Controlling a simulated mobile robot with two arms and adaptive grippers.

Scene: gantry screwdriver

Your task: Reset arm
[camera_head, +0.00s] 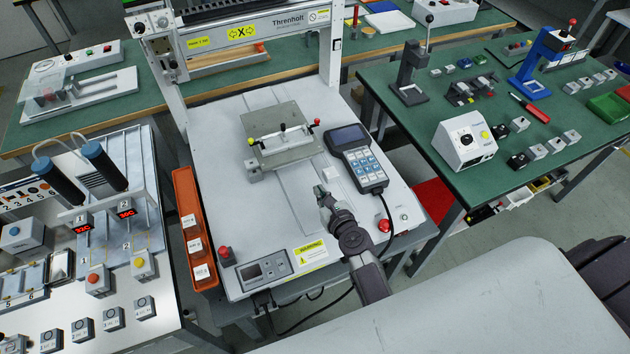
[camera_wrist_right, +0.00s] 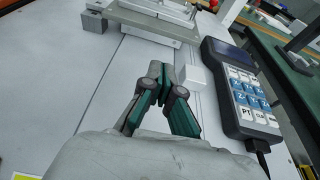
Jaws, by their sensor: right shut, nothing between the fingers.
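My right gripper (camera_head: 322,194) hangs over the light grey bed of the gantry machine (camera_head: 232,202), in front of the fixture plate and left of the keypad pendant. In the right wrist view its fingers (camera_wrist_right: 160,75) are shut together with nothing between them. A small white block (camera_wrist_right: 193,75) lies just right of the fingertips; I cannot tell whether they touch it. My right forearm comes in from the lower right of the head view. My left gripper is not in view.
The fixture plate (camera_head: 267,132) with a clamp bar sits beyond the gripper. The pendant (camera_head: 358,165) lies close on the right. A red button (camera_head: 384,226) stands near the front right. An orange bin tray (camera_head: 186,215) flanks the left. Green-topped benches (camera_head: 430,120) stand to the right and behind.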

